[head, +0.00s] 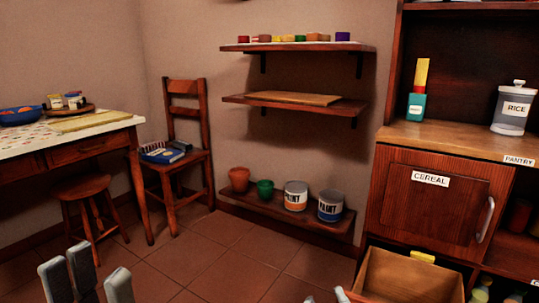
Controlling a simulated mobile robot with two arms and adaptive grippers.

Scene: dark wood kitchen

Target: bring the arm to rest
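My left gripper (99,275) shows at the bottom left of the head view, with its grey fingers pointing up over the tiled floor. Its fingers stand apart with nothing between them. My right gripper (326,297) shows only as two small fingertips at the bottom edge, left of the wooden drawer. These tips are apart, and the rest of that gripper is out of frame. Neither gripper visibly touches anything. Both arms are otherwise hidden below the picture.
An open wooden drawer (412,276) juts out below the CEREAL cabinet door (430,205). A stool (86,187), a chair (184,115) and a table (22,143) stand at left. A low shelf (263,211) holds pots and paint cans. The middle floor (215,262) is clear.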

